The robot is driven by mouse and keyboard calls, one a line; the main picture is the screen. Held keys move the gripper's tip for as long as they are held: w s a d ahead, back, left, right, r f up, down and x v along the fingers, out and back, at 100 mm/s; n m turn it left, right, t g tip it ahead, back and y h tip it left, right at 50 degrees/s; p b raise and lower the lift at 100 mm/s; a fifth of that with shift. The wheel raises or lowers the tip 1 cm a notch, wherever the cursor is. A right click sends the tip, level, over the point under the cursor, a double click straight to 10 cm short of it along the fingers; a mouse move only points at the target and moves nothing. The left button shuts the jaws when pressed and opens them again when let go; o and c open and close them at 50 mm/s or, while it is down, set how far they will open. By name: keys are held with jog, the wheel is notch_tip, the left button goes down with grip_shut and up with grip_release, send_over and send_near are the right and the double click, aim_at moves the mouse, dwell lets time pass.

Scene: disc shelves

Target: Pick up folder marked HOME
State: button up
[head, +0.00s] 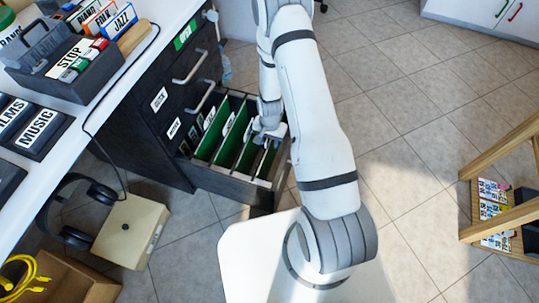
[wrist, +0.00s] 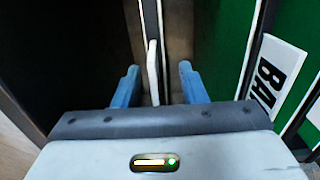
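Several green folders (head: 229,138) stand upright in the open bottom drawer (head: 225,183) of the dark cabinet in the head view. No label reading HOME can be made out in either view. My gripper (head: 268,133) is down at the right part of the drawer, partly hidden by my arm. In the wrist view its two blue fingers (wrist: 158,84) are apart. A thin pale upright edge (wrist: 153,72) stands between them, with gaps on both sides.
The cabinet's closed drawers with handles (head: 190,67) rise behind the open one. A white desk with disc boxes (head: 77,62) is at left. Headphones (head: 77,210) and a beige box (head: 131,231) are on the left. A wooden rack (head: 503,190) stands at right; the tiled floor between is clear.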

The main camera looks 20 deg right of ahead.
jog(key=shift+c, duration=0.6)
grip_shut()
jog(key=shift+r, duration=0.15)
